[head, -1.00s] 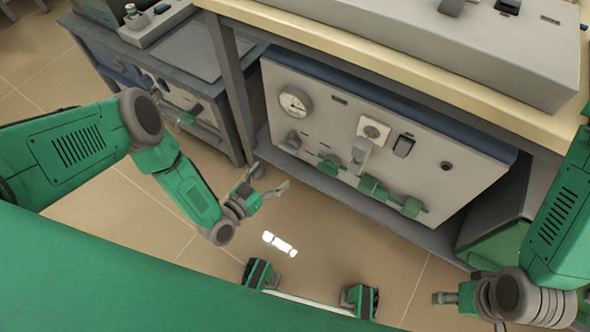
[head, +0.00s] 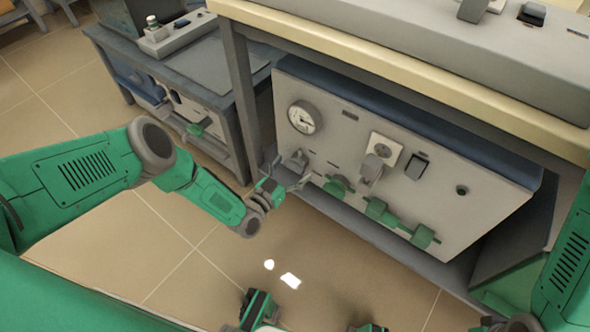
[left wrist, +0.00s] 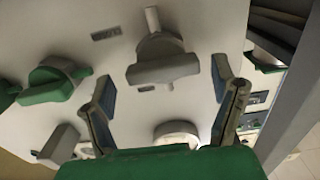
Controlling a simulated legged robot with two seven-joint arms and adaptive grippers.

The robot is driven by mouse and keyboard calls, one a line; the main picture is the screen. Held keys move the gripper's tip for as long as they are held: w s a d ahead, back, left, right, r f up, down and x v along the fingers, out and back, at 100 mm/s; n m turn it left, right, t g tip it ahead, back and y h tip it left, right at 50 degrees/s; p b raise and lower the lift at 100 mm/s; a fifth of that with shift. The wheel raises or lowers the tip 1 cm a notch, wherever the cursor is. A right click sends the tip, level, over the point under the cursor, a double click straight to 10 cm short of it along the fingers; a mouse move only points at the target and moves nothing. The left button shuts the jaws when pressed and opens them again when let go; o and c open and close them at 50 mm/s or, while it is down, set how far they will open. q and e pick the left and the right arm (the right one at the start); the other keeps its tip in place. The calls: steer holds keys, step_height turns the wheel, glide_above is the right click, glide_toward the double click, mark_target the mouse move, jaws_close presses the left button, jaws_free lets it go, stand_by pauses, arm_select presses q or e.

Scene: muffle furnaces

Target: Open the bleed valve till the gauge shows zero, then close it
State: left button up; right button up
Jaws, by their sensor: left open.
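The round white-faced gauge (head: 304,117) is at the upper left of the light grey panel; its reading is too small to tell. A grey valve handle (head: 297,158) sits just below it, and I cannot read a label naming it as the bleed valve. My left gripper (head: 288,174) is open just in front of this handle, partly covering it. In the left wrist view the grey handle (left wrist: 162,68) lies between the spread fingers of the left gripper (left wrist: 164,80), with gaps on both sides. My right gripper is out of view; only its arm shows at the lower right.
Several green valve handles (head: 376,209) line the lower panel, one (left wrist: 48,80) beside the left gripper in the wrist view. A grey lever (head: 371,168) and black switch (head: 416,166) are to the right. The worktop (head: 440,80) overhangs the panel.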

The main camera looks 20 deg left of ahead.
arm_select(q)
steer(key=shift+w+a+f, duration=0.1)
steer(key=shift+w, duration=0.5)
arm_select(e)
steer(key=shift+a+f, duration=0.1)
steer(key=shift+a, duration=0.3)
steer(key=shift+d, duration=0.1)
arm_select(q)
steer(key=shift+d, duration=0.3)
steer(key=c, duration=1.2)
steer(key=shift+o, duration=0.2)
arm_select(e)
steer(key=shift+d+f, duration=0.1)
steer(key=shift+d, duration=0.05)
